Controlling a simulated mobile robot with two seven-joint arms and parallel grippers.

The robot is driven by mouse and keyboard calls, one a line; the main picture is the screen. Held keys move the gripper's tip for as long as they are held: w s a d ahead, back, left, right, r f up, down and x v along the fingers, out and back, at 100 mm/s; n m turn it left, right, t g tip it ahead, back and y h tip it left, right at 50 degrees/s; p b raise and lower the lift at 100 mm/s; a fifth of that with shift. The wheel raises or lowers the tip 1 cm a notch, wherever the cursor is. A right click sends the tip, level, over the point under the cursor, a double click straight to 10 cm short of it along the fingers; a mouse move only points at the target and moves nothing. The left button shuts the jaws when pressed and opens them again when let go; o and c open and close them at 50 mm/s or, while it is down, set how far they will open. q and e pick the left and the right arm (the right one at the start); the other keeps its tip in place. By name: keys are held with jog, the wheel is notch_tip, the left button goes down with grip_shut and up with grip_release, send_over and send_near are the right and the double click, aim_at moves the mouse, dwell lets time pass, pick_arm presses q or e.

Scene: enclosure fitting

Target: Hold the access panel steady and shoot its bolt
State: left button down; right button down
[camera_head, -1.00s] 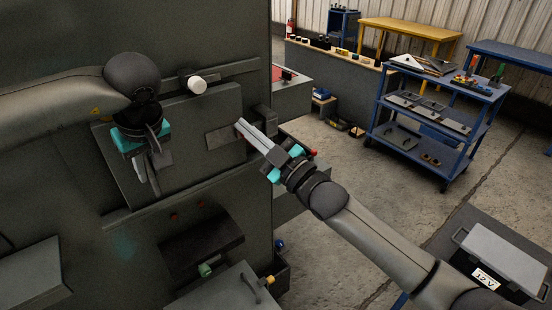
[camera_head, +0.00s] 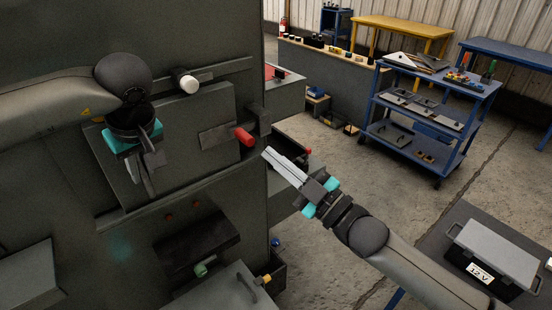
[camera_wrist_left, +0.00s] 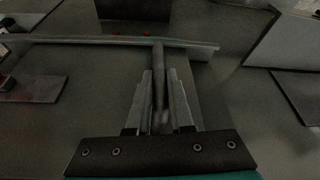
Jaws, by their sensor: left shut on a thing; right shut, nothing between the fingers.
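The access panel (camera_head: 185,115) is a flat grey plate upright against the dark enclosure wall. Its bolt has a grey plate (camera_head: 215,136) and a red knob (camera_head: 245,137) at the panel's right edge, beside a dark bracket (camera_head: 259,120). I cannot tell whether the bolt's end is inside that bracket. My left gripper (camera_head: 148,178) is shut on the panel's bar handle, and the left wrist view shows the handle (camera_wrist_left: 159,70) between the fingers. My right gripper (camera_head: 268,154) is shut and empty, just right of and below the red knob, apart from it.
A white-capped knob (camera_head: 188,83) sits at the panel's top edge. A ledge (camera_head: 180,190) runs under the panel, with a dark hood (camera_head: 197,243) below. A blue cart (camera_head: 430,115) and a black case (camera_head: 490,260) stand at the right. Open floor lies between.

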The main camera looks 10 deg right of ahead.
pick_arm(q)
jog(key=c, duration=0.7)
grip_release()
